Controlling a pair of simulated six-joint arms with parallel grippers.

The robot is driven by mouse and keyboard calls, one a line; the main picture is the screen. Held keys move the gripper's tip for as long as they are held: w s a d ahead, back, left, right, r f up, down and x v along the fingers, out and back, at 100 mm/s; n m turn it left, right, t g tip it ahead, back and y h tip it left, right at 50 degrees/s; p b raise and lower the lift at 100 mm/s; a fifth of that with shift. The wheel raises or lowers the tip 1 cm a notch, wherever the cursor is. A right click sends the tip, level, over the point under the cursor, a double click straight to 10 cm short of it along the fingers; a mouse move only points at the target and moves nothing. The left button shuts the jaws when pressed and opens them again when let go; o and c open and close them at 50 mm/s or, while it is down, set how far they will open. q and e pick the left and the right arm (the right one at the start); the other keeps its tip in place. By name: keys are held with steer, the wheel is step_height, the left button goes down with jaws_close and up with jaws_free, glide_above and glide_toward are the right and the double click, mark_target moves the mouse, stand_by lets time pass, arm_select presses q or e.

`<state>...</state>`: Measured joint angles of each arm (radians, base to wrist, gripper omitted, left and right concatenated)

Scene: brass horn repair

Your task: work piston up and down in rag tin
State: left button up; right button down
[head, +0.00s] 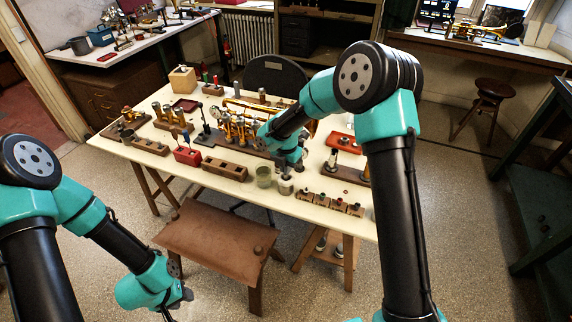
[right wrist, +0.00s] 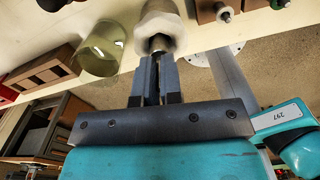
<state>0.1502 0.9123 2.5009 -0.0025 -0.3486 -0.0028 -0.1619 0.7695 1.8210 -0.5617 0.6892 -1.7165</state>
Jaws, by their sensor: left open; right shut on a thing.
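My right gripper (right wrist: 159,72) is shut on the piston (right wrist: 158,43), a narrow metal piece at its fingertips. The piston's far end goes into the white, rag-lined mouth of the rag tin (right wrist: 166,17), so that end is hidden. In the head view the rag tin (head: 285,187) is a small pale pot near the table's front edge. My right gripper (head: 293,166) is right above it there, and the piston is hard to make out. My left gripper (head: 180,298) is open, low in front of the table and away from the tin.
A greenish cup (right wrist: 101,53) stands beside the tin, left of it. A wooden block with holes (head: 225,170) and a red box (head: 187,155) are further left. A row of small wooden blocks (head: 333,203) stands to the right. A brown stool (head: 215,232) is in front of the table.

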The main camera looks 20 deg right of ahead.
steer(key=shift+f, duration=0.45)
steer(key=shift+r, duration=0.1)
steer(key=shift+r, duration=0.1)
steer(key=shift+r, duration=1.6)
steer(key=shift+r, duration=0.15)
steer(key=shift+r, duration=2.85)
